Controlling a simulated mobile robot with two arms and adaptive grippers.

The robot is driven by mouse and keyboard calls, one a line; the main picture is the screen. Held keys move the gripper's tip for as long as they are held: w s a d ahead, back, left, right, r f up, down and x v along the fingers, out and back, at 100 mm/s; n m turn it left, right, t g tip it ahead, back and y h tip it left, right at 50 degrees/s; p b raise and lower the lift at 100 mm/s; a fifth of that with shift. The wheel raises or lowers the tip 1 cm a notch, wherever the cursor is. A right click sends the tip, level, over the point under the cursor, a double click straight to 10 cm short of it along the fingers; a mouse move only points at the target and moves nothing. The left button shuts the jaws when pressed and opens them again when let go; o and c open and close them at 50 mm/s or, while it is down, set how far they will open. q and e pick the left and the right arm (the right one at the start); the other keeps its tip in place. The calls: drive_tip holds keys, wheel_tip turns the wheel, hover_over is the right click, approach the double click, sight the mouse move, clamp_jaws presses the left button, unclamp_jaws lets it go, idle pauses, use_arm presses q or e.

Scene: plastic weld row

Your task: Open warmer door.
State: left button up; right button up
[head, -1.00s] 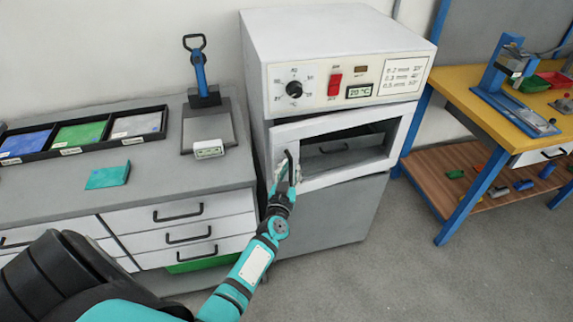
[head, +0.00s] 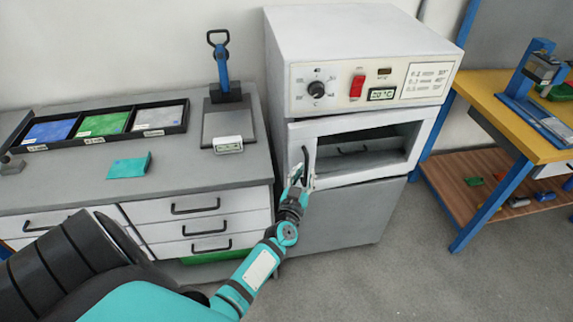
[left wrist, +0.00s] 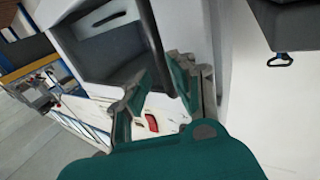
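The warmer (head: 350,45) is a white cabinet with a dial and a red switch. Its white-framed door (head: 420,140) has a dark window and looks shut or almost shut. The door's dark upright handle (head: 305,158) is at the left edge of the door; it also shows in the left wrist view (left wrist: 150,30). My left gripper (head: 298,174) is at the lower part of the handle. In the left wrist view its fingers (left wrist: 158,88) are apart, and the bar's end appears between or just beyond their tips; contact cannot be told. My right gripper is not in view.
A yellow workbench (head: 490,95) stands right. The floor (head: 415,255) in front is clear.

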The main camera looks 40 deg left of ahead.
use_arm(q)
drive_tip(key=p+v, duration=0.4)
drive_tip(key=v, duration=1.3)
drive_tip(key=shift+p, duration=0.35)
idle(0.5)
drive_tip(key=shift+a, duration=0.1)
